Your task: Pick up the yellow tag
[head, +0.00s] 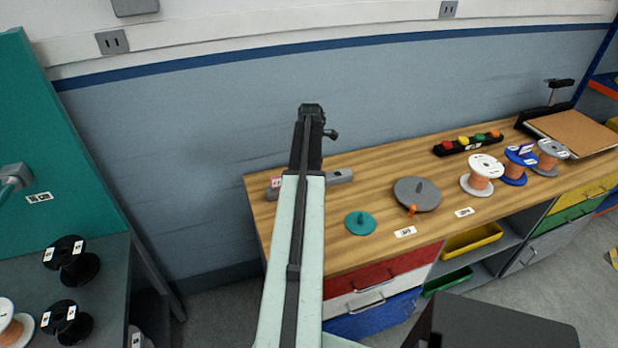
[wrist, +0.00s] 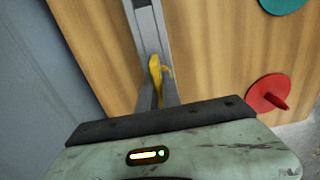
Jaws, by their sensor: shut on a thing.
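The yellow tag (wrist: 155,68) is in the wrist view, upright between the fingers of my gripper (wrist: 158,88). The fingers are shut on it. Just beyond it, a grey bar (wrist: 148,28) lies on the wooden table top. In the head view the grey bar (head: 340,177) shows on both sides of my arm, near the back left of the table. My arm hides the yellow tag and the gripper there.
A red disc with a peg (wrist: 268,95) and a teal disc (wrist: 283,3) lie right of the bar. In the head view are the teal disc (head: 360,223), a grey disc (head: 417,194) and wire spools (head: 482,175). The wall (head: 220,130) is close behind.

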